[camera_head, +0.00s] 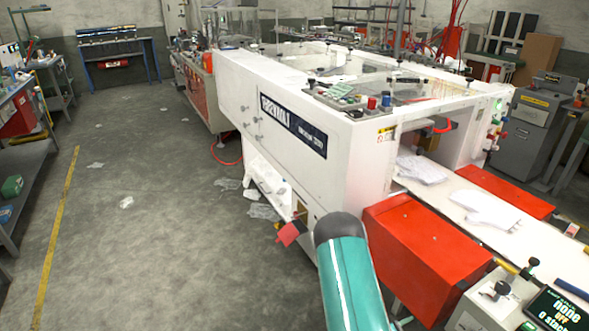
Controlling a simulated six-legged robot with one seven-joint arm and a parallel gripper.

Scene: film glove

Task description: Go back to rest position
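A teal arm link of mine with a dark grey rounded end rises from the bottom edge, right of centre, in the head view. My gripper is not visible; the link's far side is hidden. The link stands in front of the long white machine (245,88), which carries a dark label plate on its side. Whether the link touches the machine cannot be told. A small red piece (288,234) shows just left of the link, low by the machine; what it belongs to is unclear.
Red covers (425,255) flank the machine's white conveyor bed (470,208) at the right. A control screen (558,312) is at the bottom right. Scraps (228,184) lie on the grey floor. The floor left of the machine is mostly open, with a yellow line (56,235) and shelving beyond.

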